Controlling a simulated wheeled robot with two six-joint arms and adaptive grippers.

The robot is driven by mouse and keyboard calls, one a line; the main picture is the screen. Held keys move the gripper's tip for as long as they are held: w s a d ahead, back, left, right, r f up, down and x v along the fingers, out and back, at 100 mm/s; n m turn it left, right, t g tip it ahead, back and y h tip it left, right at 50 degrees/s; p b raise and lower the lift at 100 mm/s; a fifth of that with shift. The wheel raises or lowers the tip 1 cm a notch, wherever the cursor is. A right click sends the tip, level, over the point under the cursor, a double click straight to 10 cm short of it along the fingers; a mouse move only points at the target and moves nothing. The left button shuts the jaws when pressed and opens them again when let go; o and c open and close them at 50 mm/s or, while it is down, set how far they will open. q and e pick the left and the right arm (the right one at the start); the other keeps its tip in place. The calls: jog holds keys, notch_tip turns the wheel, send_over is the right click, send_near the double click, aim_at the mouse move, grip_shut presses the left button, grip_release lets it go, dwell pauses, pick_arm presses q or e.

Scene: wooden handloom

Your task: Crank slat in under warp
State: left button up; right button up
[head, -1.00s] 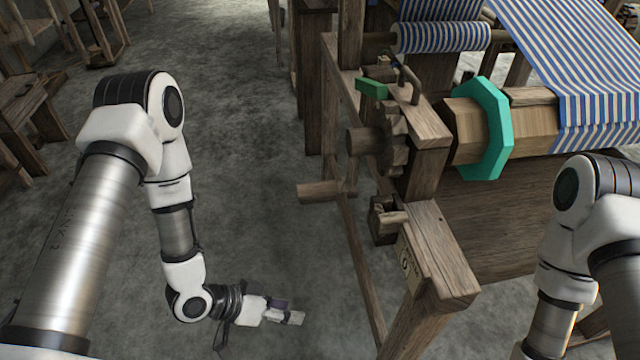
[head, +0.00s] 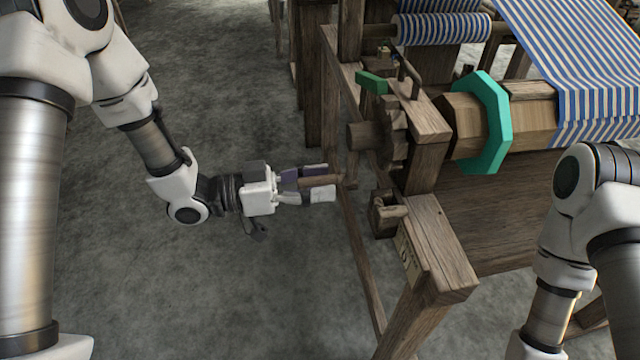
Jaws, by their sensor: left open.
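The wooden crank handle (head: 322,181) sticks out to the left from the loom's side. My left gripper (head: 318,184) is open, with its fingers on either side of the handle; whether they touch it I cannot tell. The toothed wooden wheel (head: 392,135) is on the loom frame above it. The wooden beam (head: 464,122) carries a teal octagonal flange (head: 494,125). A slat (head: 528,89) seems to lie along the beam's top, its right end meeting the blue-and-white striped warp (head: 590,60). My right gripper is out of view.
A wooden post (head: 436,245) with a tag stands right of the handle. The floor (head: 225,280) left of the loom is clear.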

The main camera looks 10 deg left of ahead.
pick_arm(q)
jog(key=shift+w+d, duration=0.1)
jog(key=shift+d, duration=0.15)
grip_shut()
jog(key=shift+w, duration=0.1)
jog(key=w+a+r+m, duration=0.1)
jog(key=w+r+m, duration=0.3)
jog(key=m, duration=0.4)
jog(key=w+a+r+m+b, duration=0.1)
jog(key=w+r+m, duration=0.3)
jog(key=m, duration=0.5)
jog(key=shift+a+r, duration=0.65)
jog(key=shift+a, duration=0.1)
dwell(1.0)
jog(key=shift+r, duration=0.15)
dwell(0.3)
